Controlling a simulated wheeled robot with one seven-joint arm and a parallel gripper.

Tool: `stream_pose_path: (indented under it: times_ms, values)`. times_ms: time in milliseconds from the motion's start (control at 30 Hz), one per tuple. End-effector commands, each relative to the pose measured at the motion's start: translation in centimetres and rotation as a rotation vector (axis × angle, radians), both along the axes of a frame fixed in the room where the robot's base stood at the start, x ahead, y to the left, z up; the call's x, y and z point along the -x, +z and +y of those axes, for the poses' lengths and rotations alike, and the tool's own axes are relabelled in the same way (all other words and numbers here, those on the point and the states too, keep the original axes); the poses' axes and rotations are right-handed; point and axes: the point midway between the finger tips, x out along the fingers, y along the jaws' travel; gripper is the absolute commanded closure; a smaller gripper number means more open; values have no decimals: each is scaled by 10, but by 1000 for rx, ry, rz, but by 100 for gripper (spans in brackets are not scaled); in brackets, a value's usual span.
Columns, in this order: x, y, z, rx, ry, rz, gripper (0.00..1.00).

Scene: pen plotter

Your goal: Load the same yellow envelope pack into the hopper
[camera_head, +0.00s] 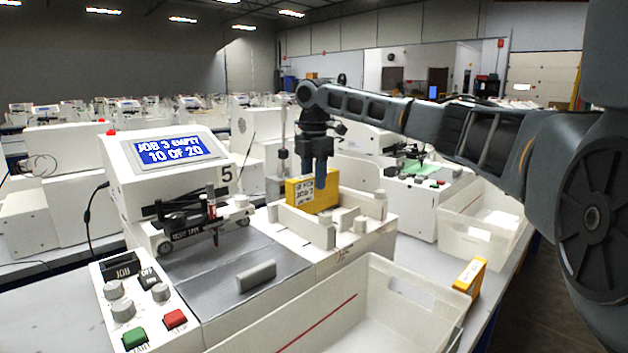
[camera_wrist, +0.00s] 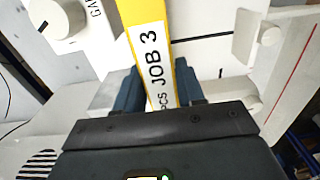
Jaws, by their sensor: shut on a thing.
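The machine's screen (camera_head: 172,150) reads JOB 3 EMPTY, 10 OF 20. A second yellow pack (camera_head: 470,275) stands on the table at right. A clear bin (camera_head: 360,310) is in front and another (camera_head: 485,222) at right. Buttons and knobs (camera_head: 135,312) are at front left.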

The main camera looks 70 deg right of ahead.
Motion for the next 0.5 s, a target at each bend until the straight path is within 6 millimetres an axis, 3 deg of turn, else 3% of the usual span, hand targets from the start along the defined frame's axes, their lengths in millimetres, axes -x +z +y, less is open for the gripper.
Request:
stream_pose_path:
  times_ms: [400, 433, 500]
  values:
    - [0, -10, 0, -2, 0, -1, 100]
    - [0, -11, 0, -1, 0, 0, 60]
    - [0, -10, 0, -1, 0, 0, 53]
